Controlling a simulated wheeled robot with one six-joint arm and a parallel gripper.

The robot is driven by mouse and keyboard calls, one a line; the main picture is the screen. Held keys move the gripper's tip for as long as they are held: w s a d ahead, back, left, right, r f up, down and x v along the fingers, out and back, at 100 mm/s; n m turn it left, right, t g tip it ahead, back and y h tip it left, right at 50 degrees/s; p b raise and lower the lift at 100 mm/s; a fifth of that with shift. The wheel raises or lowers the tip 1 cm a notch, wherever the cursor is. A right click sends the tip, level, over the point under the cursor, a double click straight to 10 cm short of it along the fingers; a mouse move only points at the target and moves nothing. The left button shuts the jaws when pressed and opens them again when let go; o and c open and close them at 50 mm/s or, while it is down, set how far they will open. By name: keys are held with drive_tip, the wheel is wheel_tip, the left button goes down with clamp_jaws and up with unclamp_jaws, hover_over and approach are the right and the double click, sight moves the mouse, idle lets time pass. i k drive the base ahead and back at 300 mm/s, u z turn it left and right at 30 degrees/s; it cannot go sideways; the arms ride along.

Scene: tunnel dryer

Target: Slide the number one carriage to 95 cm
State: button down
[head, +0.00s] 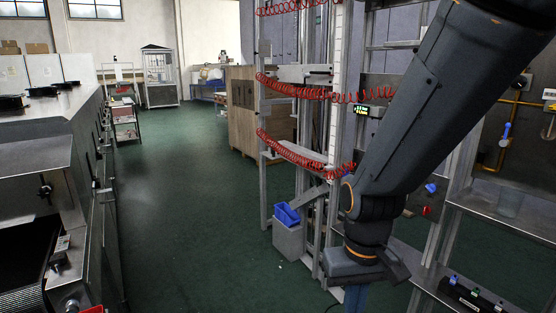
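A tall metal frame with upright rails (322,110) stands right of the middle. A pale strip (337,100), perhaps a scale, runs up it; its marks are too small to read. A light grey crosswise carriage-like part (303,74) sits high on the rails, and another slanted one (300,154) sits lower. Red coiled hoses run beside them. No number is legible, so I cannot tell which is number one. My gripper (365,272) hangs low, right of the rails, seen from behind the wrist. Its fingers are not clearly visible, and no grip on a carriage shows.
A grey bin (289,238) with a blue box (287,215) is at the frame's foot. A metal shelf (510,215) stands at the right, a long machine (75,150) at the left. Green floor (200,230) between is clear.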

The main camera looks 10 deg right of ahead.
sight(301, 151)
drive_tip(key=z, duration=0.15)
drive_tip(key=i, duration=2.3)
drive_tip(key=z, duration=0.15)
